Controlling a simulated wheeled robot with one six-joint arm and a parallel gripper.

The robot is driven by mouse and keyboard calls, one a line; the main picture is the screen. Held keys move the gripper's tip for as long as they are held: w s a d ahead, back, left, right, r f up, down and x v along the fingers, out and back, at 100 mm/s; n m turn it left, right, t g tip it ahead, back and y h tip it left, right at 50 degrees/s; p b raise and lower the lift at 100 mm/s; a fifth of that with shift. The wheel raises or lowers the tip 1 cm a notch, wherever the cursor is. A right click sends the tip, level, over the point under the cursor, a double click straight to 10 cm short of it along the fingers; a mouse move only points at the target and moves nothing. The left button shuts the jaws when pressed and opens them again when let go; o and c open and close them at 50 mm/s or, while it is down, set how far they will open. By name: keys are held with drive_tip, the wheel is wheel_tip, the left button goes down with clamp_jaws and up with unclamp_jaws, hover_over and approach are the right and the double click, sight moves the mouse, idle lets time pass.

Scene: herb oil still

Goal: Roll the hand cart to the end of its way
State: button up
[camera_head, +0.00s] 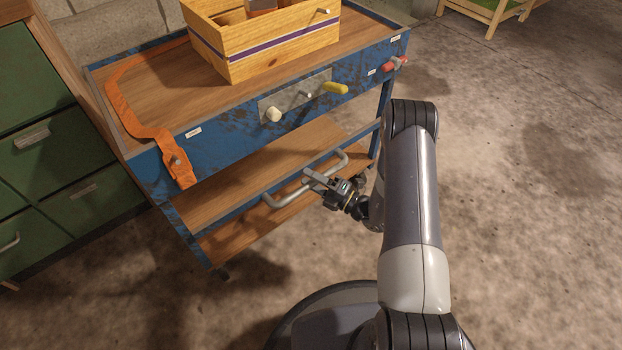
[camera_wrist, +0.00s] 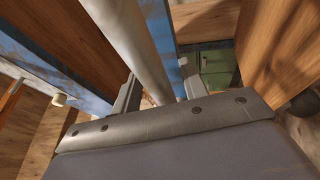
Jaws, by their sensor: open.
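The hand cart (camera_head: 225,131) has a worn blue frame, a wooden top and wooden lower shelves. It stands left of centre in the head view. Its grey bar handle (camera_head: 284,199) sticks out from the front below the top. My gripper (camera_head: 316,180) is at the middle of this handle. In the wrist view the handle (camera_wrist: 135,40) runs between the two fingers of my open gripper (camera_wrist: 160,88). I cannot tell whether either finger touches it. An orange strap (camera_head: 126,100) lies along the cart's top and hangs over the front, by a small knob.
A wooden crate (camera_head: 270,50) with a purple stripe stands on the cart. The front panel carries a white knob (camera_head: 273,114) and a yellow handle (camera_head: 335,88); a red handle (camera_head: 394,64) is at the right corner. Green drawers (camera_head: 60,145) stand close left. Floor right is clear.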

drive_tip(key=p+v, duration=0.2)
drive_tip(key=v, duration=0.8)
drive_tip(key=shift+d, duration=0.15)
drive_tip(key=shift+s+f, duration=0.1)
drive_tip(key=b+x, duration=0.2)
drive_tip(key=x, duration=0.8)
drive_tip(key=shift+w+a, duration=0.5)
drive_tip(key=shift+a, duration=0.05)
